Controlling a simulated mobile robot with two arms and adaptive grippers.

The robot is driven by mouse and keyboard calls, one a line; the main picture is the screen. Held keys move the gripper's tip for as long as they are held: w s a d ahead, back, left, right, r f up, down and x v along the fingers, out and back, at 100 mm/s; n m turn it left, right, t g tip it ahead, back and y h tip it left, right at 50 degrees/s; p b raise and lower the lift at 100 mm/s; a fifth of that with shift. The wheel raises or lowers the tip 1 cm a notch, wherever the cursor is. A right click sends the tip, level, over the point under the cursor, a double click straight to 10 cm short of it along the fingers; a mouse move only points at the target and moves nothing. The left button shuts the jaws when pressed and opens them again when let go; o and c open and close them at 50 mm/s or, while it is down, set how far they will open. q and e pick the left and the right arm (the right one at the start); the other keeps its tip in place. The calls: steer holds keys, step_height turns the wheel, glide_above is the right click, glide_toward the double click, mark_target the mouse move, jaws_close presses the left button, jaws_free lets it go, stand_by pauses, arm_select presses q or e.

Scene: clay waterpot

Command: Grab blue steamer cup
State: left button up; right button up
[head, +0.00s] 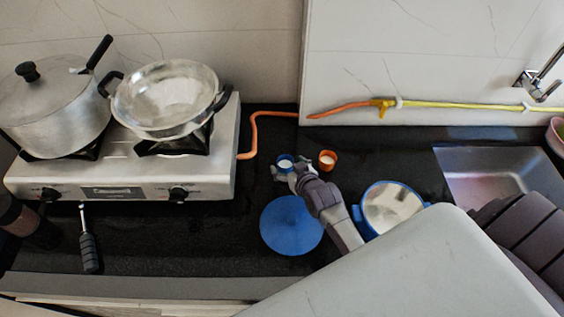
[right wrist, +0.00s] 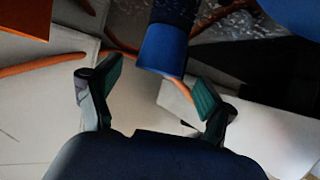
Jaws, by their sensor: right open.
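The small blue steamer cup (head: 285,164) stands on the black counter, with pale contents at its top. My right gripper (head: 290,172) is open and close around the near side of the cup. In the right wrist view, the blue cup (right wrist: 164,48) lies ahead of the two green-padded fingertips (right wrist: 157,77), in line with the gap between them. Contact is not clear. Part of the cup is hidden by the gripper in the head view. My left gripper is not in view.
An orange cup (head: 328,160) stands just right of the blue cup. A blue disc-shaped lid (head: 291,228) and a blue pot (head: 362,222) lie nearer. A stove (head: 130,187) with pots is left, and a sink (head: 490,180) is right. An orange hose (head: 252,135) runs behind.

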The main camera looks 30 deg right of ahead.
steer(key=shift+x, duration=0.9)
steer(key=shift+w+f, duration=0.1)
steer(key=shift+w, duration=0.1)
steer(key=c, duration=0.7)
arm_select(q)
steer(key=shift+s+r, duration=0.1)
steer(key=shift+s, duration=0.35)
arm_select(e)
steer(key=c, duration=0.3)
steer(key=shift+c, duration=0.2)
